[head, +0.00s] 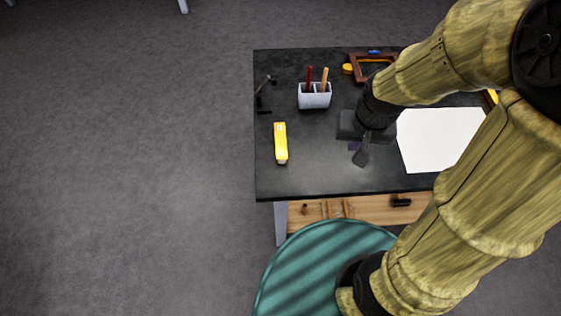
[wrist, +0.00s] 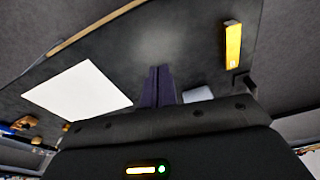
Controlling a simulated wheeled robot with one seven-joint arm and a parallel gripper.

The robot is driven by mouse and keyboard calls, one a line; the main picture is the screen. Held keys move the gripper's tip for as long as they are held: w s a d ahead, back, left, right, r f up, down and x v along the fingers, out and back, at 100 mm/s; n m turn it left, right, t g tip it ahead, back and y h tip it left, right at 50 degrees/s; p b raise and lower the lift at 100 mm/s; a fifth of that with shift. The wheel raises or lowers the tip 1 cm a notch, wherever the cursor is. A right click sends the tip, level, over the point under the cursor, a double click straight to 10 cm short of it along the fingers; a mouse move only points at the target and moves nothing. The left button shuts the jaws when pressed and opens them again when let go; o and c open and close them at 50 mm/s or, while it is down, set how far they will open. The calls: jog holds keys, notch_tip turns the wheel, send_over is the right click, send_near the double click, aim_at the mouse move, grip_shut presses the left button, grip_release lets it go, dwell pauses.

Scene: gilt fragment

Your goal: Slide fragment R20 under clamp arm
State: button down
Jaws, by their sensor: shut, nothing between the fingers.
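I cannot make out a piece that is clearly fragment R20, nor say for sure which thing is the clamp arm. A small dark stand with a thin slanted lever (head: 263,91) is at the table's left edge in the head view; it may be the clamp. My gripper (head: 361,158) is over the middle of the dark table, pointing down toward its front. In the wrist view its dark purple fingers (wrist: 159,72) are together with nothing between them. My arm hides part of the table's right side.
The dark table (head: 315,175) also holds a yellow block-like tool (head: 281,142), a grey-white cup (head: 314,97) with two handles, a white sheet (head: 440,135) and a brown frame (head: 358,64). A green striped round top (head: 315,265) stands in front. The table's front-left surface is mostly clear.

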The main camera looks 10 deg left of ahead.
jog(key=a+f+n+g, duration=0.1)
jog(key=a+f, duration=0.2)
jog(key=a, duration=0.4)
jog(key=g, duration=0.1)
send_near(281, 168)
jog(key=shift+n, duration=0.4)
jog(key=s+r, duration=0.2)
jog(key=s+r+b, duration=0.1)
jog(key=s, duration=0.1)
jog(key=shift+d+r, duration=0.25)
jog(key=shift+r, duration=0.1)
jog(key=shift+w+f, duration=0.1)
jog(key=f, duration=0.9)
jog(key=shift+s+f, duration=0.15)
jog(key=shift+s, duration=0.05)
jog(key=w+p, duration=0.1)
jog(key=w, duration=0.2)
jog(key=shift+w+a+f+p, duration=0.1)
jog(key=shift+a+f+p, duration=0.05)
jog(key=shift+a+p, duration=0.2)
jog(key=shift+w+a+f, duration=0.1)
jog(key=shift+w, duration=0.35)
